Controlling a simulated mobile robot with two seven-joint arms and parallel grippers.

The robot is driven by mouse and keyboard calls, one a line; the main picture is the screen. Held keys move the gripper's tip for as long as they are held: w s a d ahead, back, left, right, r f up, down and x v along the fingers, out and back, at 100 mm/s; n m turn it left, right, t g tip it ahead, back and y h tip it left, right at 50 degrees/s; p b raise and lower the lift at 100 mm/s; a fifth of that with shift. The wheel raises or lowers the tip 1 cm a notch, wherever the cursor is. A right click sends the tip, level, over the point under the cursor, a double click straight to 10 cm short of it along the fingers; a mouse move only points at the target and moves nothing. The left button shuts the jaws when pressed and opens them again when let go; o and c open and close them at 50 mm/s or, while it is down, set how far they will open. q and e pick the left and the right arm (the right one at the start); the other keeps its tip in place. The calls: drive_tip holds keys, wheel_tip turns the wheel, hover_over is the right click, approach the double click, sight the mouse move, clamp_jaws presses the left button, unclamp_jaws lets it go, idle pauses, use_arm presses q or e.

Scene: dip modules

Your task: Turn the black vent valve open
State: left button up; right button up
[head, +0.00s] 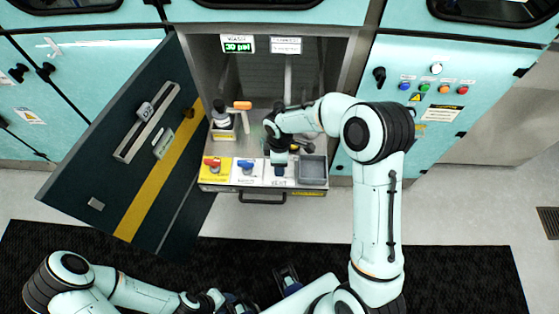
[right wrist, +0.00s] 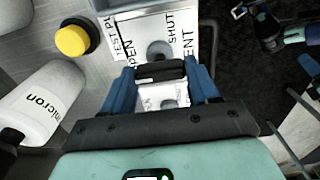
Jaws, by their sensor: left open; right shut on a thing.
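In the right wrist view, the black vent valve handle (right wrist: 160,70) lies crosswise between the blue fingers of my right gripper (right wrist: 162,78), which is shut on it. Its white plate (right wrist: 192,62) carries the words OPEN, SHUT and part of VENT. In the head view, my right gripper (head: 279,168) points down over the vent plate (head: 279,181) and hides the handle. The handle's exact angle against the marks is hard to tell. My left gripper (head: 248,304) is open and empty, low over the black mat, partly cut off by the bottom edge.
Left of the vent plate stand a blue-handled valve (head: 246,165) and a red-handled valve (head: 212,163). A grey tray (head: 313,169) sits close on the right. The open cabinet door (head: 125,150) bounds the left side.

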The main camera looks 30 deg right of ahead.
drive_tip(key=o, duration=1.1)
drive_tip(key=shift+c, duration=0.2)
drive_tip(key=shift+r, duration=0.1)
wheel_tip(320, 180, up, 13)
drive_tip(key=p, duration=0.1)
drive_tip(key=shift+r, duration=0.15)
